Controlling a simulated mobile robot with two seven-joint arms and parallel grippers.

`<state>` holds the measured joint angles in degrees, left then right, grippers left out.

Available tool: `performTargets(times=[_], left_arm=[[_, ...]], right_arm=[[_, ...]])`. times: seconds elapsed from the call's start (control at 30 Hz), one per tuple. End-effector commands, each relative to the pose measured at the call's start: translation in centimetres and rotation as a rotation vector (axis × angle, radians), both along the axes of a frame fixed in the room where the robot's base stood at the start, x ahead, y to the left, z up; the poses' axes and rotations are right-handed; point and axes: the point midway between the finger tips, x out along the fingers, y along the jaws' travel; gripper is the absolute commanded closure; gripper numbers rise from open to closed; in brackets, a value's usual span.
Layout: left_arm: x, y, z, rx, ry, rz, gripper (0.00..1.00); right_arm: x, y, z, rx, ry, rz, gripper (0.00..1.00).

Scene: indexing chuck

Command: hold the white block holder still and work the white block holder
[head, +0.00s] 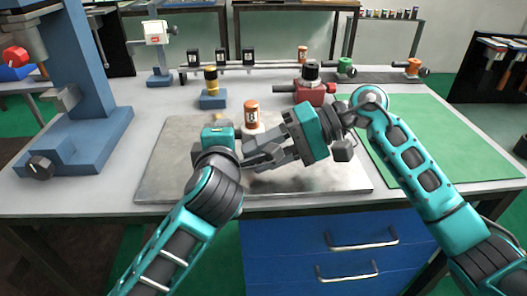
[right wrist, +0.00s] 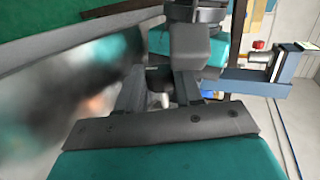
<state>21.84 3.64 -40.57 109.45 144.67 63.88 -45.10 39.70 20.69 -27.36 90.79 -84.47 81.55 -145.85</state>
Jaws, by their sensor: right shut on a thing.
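The white block holder (head: 250,131) is on the metal plate in the head view, mostly hidden behind my right gripper. An orange cylinder with a white label (head: 251,113) stands upright at it. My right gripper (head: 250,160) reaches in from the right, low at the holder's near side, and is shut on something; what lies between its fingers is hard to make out. In the right wrist view, a small dark and pale part (right wrist: 158,86) shows between the fingers. My left gripper (head: 218,132) is left of the holder; its own wrist hides its fingers.
The metal plate (head: 165,178) lies on the grey bench, with a green mat (head: 440,140) to its right. A blue column machine (head: 75,90) stands left. Behind are a blue-based yellow and black piece (head: 212,95) and a red vise-like block (head: 312,92).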

Motion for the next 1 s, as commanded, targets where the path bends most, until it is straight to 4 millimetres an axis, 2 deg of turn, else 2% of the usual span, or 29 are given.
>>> performTargets(times=[0.03,0.13,0.47,0.77,0.8,1.0], left_arm=[[-0.05,0.02,-0.65,0.006,0.015,0.001,1.00],[-0.05,0.02,-0.65,0.006,0.015,0.001,1.00],[-0.05,0.01,-0.66,0.006,0.015,0.001,1.00],[-0.05,0.02,-0.65,0.006,0.015,0.001,1.00],[-0.05,0.02,-0.65,0.006,0.015,0.001,1.00],[-0.05,0.02,-0.65,0.006,0.015,0.001,1.00]], right_arm=[[0.01,0.01,0.05,0.002,-0.002,0.001,0.87],[0.01,0.02,0.06,0.002,-0.002,0.000,0.95],[0.02,0.12,0.35,-0.128,-0.005,0.002,0.96],[0.02,0.13,0.36,-0.137,-0.002,-0.001,0.96],[0.02,0.13,0.36,-0.137,-0.002,-0.001,0.62],[0.01,0.12,0.31,-0.138,-0.002,0.000,0.43]])
